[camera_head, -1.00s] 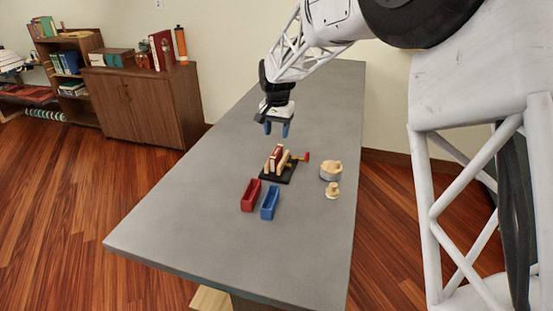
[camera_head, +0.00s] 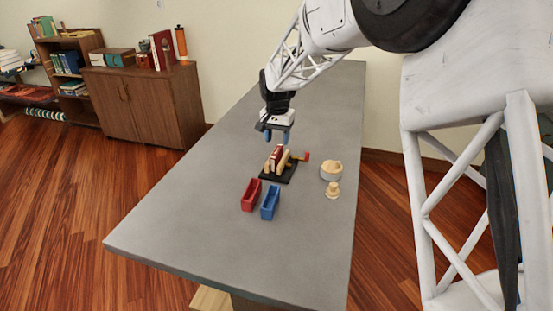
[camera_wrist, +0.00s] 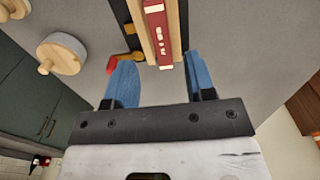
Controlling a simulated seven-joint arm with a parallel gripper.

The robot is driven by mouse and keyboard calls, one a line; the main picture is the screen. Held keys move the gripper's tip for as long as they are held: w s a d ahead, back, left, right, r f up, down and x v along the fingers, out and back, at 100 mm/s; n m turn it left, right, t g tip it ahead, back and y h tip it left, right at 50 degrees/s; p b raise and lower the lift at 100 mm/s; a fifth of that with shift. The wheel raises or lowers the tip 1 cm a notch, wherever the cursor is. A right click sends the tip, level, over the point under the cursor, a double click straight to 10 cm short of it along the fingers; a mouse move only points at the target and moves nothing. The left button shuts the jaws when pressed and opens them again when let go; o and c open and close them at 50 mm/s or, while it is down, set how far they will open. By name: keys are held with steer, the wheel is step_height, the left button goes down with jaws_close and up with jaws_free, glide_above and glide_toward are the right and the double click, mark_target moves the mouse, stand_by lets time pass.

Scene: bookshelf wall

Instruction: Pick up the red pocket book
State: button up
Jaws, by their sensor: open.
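The red pocket book (camera_head: 276,155) stands upright between pale wooden boards in a small press on a black base (camera_head: 283,178). In the wrist view its red spine with light lettering (camera_wrist: 158,32) shows near the top middle, between the wooden boards. My gripper (camera_head: 276,140) is open and empty, just above and behind the book in the head view. In the wrist view the blue fingertips (camera_wrist: 160,70) are spread, with the book's end lying ahead between their lines. I cannot tell the exact height gap.
A red bin (camera_head: 251,196) and a blue bin (camera_head: 270,204) stand in front of the press. A round lidded pot (camera_head: 331,172) and a small wooden piece (camera_head: 333,191) stand to its right. A red-tipped handle (camera_head: 306,156) sticks out from the press. The grey table (camera_head: 200,220) is otherwise clear.

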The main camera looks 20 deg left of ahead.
mark_target(277, 150)
steer(key=shift+w+f, duration=0.1)
steer(key=shift+f, duration=2.45)
steer(key=shift+c, duration=0.5)
jaws_close()
steer(key=shift+r, duration=0.15)
step_height(277, 150, up, 10)
steer(key=shift+a, duration=0.1)
steer(key=s+a+f, duration=0.1)
steer(key=s, duration=0.7)
steer(key=s+a+f+n, duration=0.1)
steer(key=s, duration=0.8)
steer(key=shift+a+f, duration=0.25)
steer(key=shift+a, duration=0.05)
